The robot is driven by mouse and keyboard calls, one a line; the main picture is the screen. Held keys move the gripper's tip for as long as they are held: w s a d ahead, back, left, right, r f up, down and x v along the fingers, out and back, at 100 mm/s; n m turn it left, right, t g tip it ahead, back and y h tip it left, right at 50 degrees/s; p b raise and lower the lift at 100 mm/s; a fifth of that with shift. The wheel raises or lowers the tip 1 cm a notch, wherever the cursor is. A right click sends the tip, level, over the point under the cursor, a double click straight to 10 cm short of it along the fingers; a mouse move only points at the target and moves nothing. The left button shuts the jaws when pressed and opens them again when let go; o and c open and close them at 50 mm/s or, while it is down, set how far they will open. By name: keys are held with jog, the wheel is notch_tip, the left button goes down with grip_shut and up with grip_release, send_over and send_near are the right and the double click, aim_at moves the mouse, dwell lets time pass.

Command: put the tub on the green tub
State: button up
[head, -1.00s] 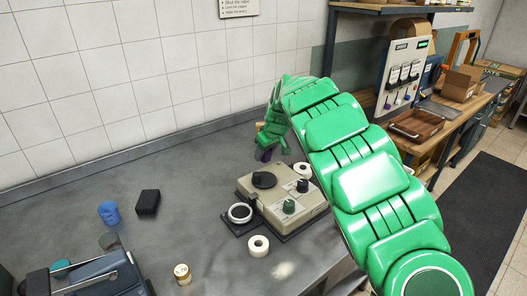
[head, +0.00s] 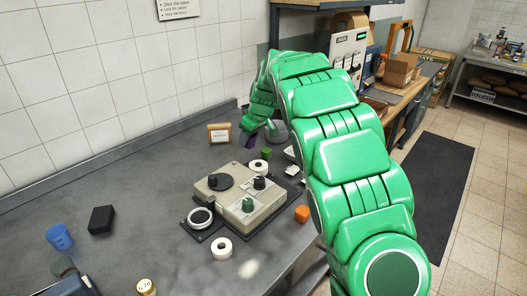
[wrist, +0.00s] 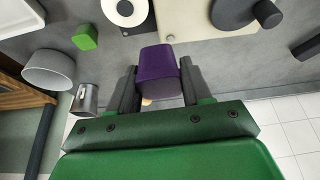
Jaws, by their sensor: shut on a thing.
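A purple tub (wrist: 158,67) is held between the fingers of my gripper (wrist: 158,78) in the wrist view. In the head view my gripper (head: 251,132) is at the far end of the bench, partly hidden by my arm, with the purple tub (head: 250,142) below it. The small green tub (head: 266,153) stands on the bench just right of the purple tub in the head view. In the wrist view the green tub (wrist: 85,38) is up and left of the purple tub, clearly apart from it, with nothing on top.
A grey bowl (wrist: 48,70) and a metal cup (wrist: 85,98) stand near the green tub. A white roll (head: 259,167) and a beige device with knobs (head: 238,204) are in front. A wood-framed item (head: 219,133) stands left of my gripper. An orange cube (head: 302,214) is by the bench edge.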

jog(key=w+d, duration=0.2)
jog(key=d, duration=0.6)
send_near(264, 149)
jog(key=shift+s+a+r, duration=0.1)
jog(key=shift+s+a, duration=0.1)
jog(key=shift+a, duration=0.75)
jog(key=shift+w+f, duration=0.85)
jog(key=shift+w+f, duration=0.25)
jog(key=shift+f, duration=0.1)
jog(key=shift+f, duration=0.1)
jog(key=shift+f, duration=1.45)
